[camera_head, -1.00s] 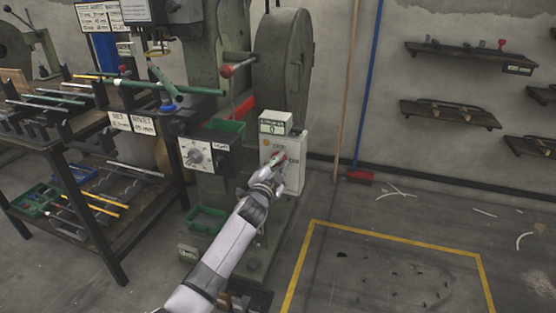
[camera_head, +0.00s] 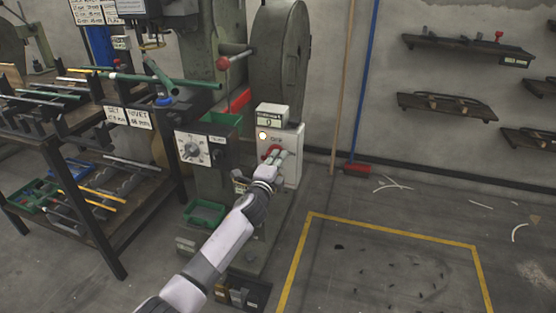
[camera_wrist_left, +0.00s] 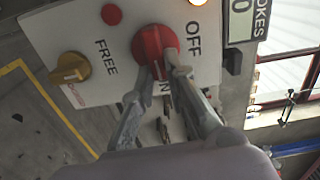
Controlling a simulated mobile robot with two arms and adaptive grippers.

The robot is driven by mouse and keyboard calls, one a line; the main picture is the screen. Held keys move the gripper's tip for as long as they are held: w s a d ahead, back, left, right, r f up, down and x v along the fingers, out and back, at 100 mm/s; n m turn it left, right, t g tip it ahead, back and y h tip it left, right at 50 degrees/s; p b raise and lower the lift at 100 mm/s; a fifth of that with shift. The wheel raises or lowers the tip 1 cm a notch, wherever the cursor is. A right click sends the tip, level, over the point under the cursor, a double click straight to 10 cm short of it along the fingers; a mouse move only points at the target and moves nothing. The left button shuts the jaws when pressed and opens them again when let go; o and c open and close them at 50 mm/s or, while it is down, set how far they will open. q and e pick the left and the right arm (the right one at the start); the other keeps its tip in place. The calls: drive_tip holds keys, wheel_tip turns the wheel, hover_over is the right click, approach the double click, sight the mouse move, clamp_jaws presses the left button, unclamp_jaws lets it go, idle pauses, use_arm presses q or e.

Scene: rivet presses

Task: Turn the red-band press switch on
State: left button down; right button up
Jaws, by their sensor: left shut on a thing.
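The red rotary switch (camera_head: 270,152) is on a white control box (camera_head: 292,172) at the side of the green-grey press (camera_head: 208,60). In the left wrist view the red switch (camera_wrist_left: 150,42) sits among labels OFF, FREE and a partly hidden one ending in N. Its pale mark points down toward that partly hidden label. My left gripper (camera_head: 277,158) is shut on the switch; in the wrist view its fingers (camera_wrist_left: 158,72) lie on either side of the knob's lower part. A lamp (camera_head: 262,136) on the box glows pale. My right gripper is not in view.
A yellow knob (camera_wrist_left: 69,68) is beside the switch. A counter box (camera_head: 271,117) stands on top of the control box. A dial panel (camera_head: 194,149) is to its left, and a rack of rods (camera_head: 60,130) further left. Floor inside the yellow line (camera_head: 390,234) is mostly clear.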

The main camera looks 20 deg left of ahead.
use_arm(q)
drive_tip(key=shift+f, duration=0.1)
idle(0.5)
drive_tip(key=c, duration=1.6)
unclamp_jaws()
drive_tip(key=shift+s, duration=0.15)
drive_tip(key=s, duration=1.1)
drive_tip(key=shift+s+a, duration=0.2)
drive_tip(key=shift+s, duration=0.2)
